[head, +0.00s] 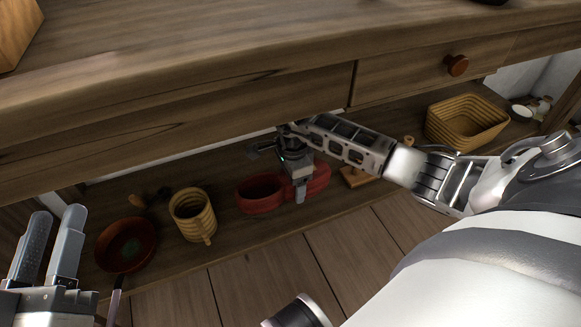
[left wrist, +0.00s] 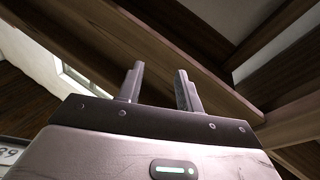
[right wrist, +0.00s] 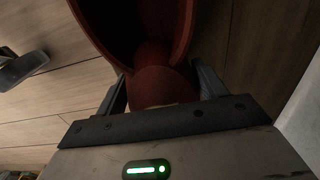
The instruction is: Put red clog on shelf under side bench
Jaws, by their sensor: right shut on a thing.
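The red clog (head: 259,207) is under the bench top, at or just above the lower shelf (head: 237,240) of the side bench. I cannot tell whether it touches the boards. My right gripper (head: 300,188) reaches in under the drawer front and is shut on the clog. In the right wrist view, the clog (right wrist: 155,85) sits between both fingers, its open side facing away from the gripper. My left gripper (head: 53,238) is in front of the bench at the left, its fingers apart and empty. Its fingers also show apart in the left wrist view (left wrist: 160,85).
On the shelf are a dark red pan (head: 125,245) and a yellow ribbed mug (head: 193,215) left of the clog. A yellow basket (head: 467,122) stands at the right. The drawer front with a round knob (head: 456,66) hangs low above my right arm.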

